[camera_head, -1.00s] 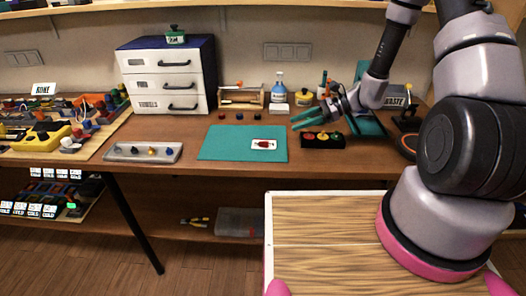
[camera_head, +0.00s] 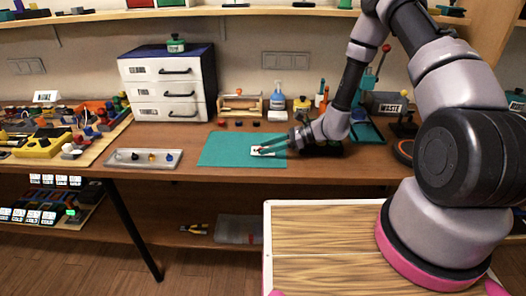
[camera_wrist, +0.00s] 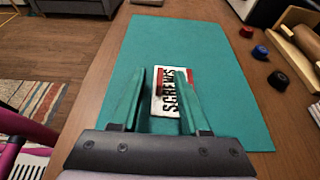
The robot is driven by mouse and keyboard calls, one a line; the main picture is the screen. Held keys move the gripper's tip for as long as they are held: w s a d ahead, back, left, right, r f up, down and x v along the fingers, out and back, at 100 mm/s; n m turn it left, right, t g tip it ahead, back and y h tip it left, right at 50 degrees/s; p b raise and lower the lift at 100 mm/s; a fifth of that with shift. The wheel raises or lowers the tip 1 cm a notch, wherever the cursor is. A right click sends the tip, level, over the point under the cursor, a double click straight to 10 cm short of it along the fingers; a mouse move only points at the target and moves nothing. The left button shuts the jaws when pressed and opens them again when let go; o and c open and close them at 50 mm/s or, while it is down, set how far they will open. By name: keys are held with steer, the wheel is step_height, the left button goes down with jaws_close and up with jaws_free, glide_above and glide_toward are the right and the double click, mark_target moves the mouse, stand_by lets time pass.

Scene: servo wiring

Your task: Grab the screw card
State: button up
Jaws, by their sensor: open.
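The screw card (camera_wrist: 172,92) is a small white card with red parts and black "SCREWS" lettering. It lies on the teal mat (camera_wrist: 160,40) in the wrist view, between and just beyond the two fingers of my gripper (camera_wrist: 165,80). In the head view the card (camera_head: 264,151) lies near the right part of the mat (camera_head: 220,150), partly covered by my gripper (camera_head: 268,148). My gripper is open, with a teal finger on each side of the card. Whether the fingers touch it cannot be told.
A grey tray (camera_head: 143,158) with small knobs lies left of the mat. A white drawer cabinet (camera_head: 165,85) stands behind. Red, blue and black knobs (camera_wrist: 260,52) stand beside the mat.

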steer(key=shift+a+f, duration=0.2)
steer(key=shift+a, duration=0.3)
jaws_close()
